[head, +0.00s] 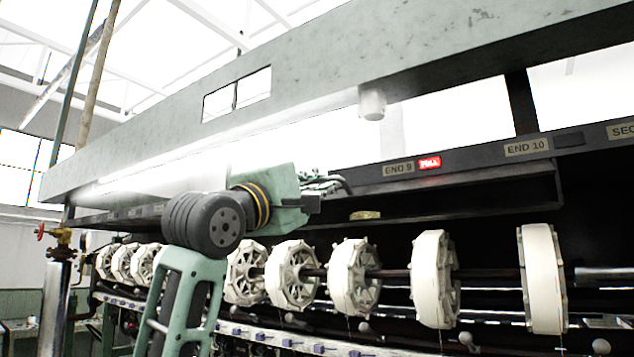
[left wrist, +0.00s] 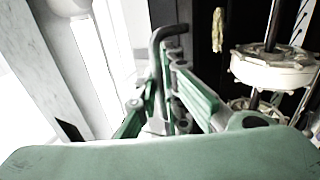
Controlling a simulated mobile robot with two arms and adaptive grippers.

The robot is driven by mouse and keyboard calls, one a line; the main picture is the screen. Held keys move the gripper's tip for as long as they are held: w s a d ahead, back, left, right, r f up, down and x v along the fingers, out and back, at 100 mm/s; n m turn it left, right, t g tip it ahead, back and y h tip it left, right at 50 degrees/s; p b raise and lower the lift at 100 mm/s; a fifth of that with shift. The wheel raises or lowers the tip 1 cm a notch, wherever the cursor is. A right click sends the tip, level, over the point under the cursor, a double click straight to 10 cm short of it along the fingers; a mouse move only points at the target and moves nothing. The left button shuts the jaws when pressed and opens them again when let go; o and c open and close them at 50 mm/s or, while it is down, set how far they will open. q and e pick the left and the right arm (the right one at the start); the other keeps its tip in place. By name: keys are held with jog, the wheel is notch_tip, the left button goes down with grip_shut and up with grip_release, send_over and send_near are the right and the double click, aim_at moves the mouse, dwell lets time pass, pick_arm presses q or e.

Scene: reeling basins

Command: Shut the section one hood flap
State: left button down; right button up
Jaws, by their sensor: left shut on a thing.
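A long pale green hood (head: 320,85) with a small window runs across the top of the head view. Below it a dark panel or shelf (head: 460,192) juts out over the reels; I cannot tell for sure which part is the flap. My left gripper (head: 322,184) is at the left end of that panel, under the hood. In the left wrist view, its green fingers (left wrist: 165,105) are closed around a dark bent bar handle (left wrist: 164,36). The handle's lower part is hidden between the fingers. My right gripper is not in view.
Several white reels (head: 435,278) hang in a row on a shaft below the panel. A dark rail (head: 465,152) carries the END 9 and END 10 labels and a lit red sign (head: 430,163). A white lamp-like cylinder (head: 372,103) hangs under the hood. Pipes stand at far left.

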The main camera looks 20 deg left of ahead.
pick_arm(q)
jog(key=shift+w+d+f+b, duration=0.25)
jog(key=shift+w+f+b, duration=0.35)
jog(key=shift+f, duration=0.6)
jog(key=shift+w+d+f+b, duration=0.2)
jog(key=shift+w+f+b, duration=0.4)
jog(key=shift+f, duration=0.55)
jog(key=shift+w+d+f+b, duration=0.35)
jog(key=shift+w+f, duration=0.4)
jog(key=shift+f, duration=0.45)
jog(key=c, duration=2.1)
grip_release()
jog(key=shift+a, duration=0.1)
jog(key=shift+o, duration=0.5)
jog(key=shift+w, duration=0.2)
jog(key=shift+s, duration=0.1)
jog(key=b+v, duration=1)
jog(key=v, duration=0.4)
jog(key=shift+b, duration=0.4)
